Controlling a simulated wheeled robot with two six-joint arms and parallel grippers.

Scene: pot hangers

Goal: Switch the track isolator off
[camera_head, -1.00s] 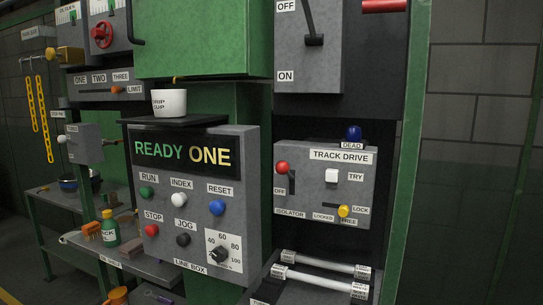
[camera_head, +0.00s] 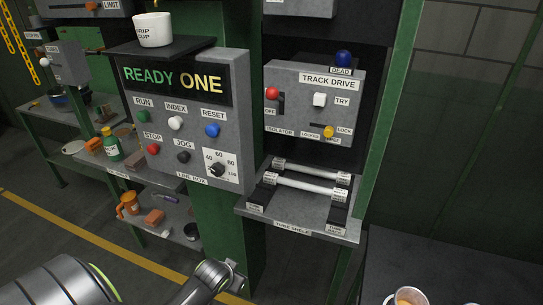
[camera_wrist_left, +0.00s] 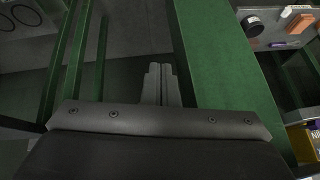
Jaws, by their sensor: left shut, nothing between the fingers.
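The grey TRACK DRIVE panel (camera_head: 300,137) is in the right half of the head view. Its isolator has a red knob (camera_head: 272,93) at the top of a dark upright slot, with an OFF label (camera_head: 270,112) lower down. A yellow lock knob (camera_head: 328,131) sits at the lower right beside the LOCK label, above small LOCKED and FREE labels. A white TRY button (camera_head: 319,99) is between them. My left gripper (camera_wrist_left: 161,70) is shut and empty in the left wrist view, near a green post and apart from the panel. My right gripper is not in view.
A blue DEAD lamp (camera_head: 343,59) tops the panel. The tube shelf (camera_head: 300,226) with two white tubes juts out below. The line box (camera_head: 195,165) stands left, under a shelf with a white drip cup (camera_head: 153,30). A cup (camera_head: 408,296) stands at lower right.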

